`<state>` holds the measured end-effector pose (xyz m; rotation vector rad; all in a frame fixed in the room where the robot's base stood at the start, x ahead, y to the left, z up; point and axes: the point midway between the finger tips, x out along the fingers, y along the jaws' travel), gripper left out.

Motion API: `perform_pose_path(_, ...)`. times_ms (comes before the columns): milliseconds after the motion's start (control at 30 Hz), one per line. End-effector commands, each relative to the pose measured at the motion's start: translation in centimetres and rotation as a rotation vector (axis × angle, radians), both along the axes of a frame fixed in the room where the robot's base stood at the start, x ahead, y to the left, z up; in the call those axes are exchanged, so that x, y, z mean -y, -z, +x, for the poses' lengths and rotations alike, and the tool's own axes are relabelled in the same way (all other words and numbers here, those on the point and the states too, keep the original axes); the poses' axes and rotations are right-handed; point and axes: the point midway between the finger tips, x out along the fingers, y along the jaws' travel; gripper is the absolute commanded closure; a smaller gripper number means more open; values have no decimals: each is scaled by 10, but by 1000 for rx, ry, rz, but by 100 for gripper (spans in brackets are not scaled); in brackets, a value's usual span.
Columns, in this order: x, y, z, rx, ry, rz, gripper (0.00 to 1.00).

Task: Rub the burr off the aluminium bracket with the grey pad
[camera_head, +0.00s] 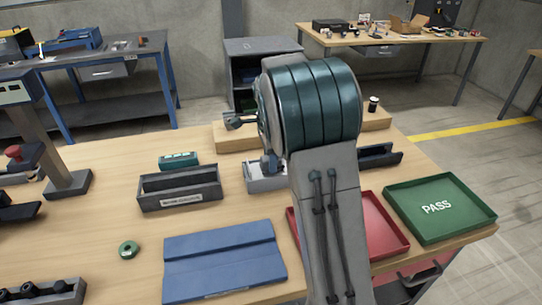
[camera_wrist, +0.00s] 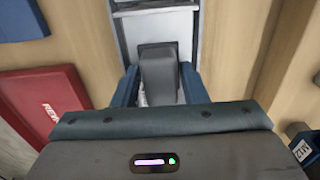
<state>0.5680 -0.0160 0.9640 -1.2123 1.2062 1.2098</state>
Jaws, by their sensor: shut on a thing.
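In the wrist view my gripper (camera_wrist: 158,80) is shut on the grey pad (camera_wrist: 158,68), with one blue finger on each side. The pad is over a pale metal piece (camera_wrist: 157,27) that looks like the aluminium bracket, set between grey side walls. I cannot tell whether the pad touches it, and the burr cannot be made out. In the head view a light grey fixture (camera_head: 262,184) stands mid-table, partly behind my arm. My arm hides the pad and most of my gripper there.
A red tray (camera_head: 400,250) and a green PASS tray (camera_head: 436,236) lie right. A blue mat (camera_head: 225,262) lies in front, with a dark open bin (camera_head: 178,198) behind it. A green ring (camera_head: 129,250) lies left. Bare tabletop shows around the ring.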

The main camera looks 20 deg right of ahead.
Motion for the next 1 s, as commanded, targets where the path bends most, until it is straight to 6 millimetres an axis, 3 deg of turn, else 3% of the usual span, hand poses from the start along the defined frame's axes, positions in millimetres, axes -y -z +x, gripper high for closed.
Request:
perform_pose_path(67, -5, -1, 0, 1, -1, 0, 87)
perform_pose_path(367, -25, 5, 0, -1, 7, 0, 87)
perform_pose_path(700, -2, 5, 0, -1, -4, 0, 87)
perform_pose_path(1000, -26, 5, -1, -2, -3, 0, 87)
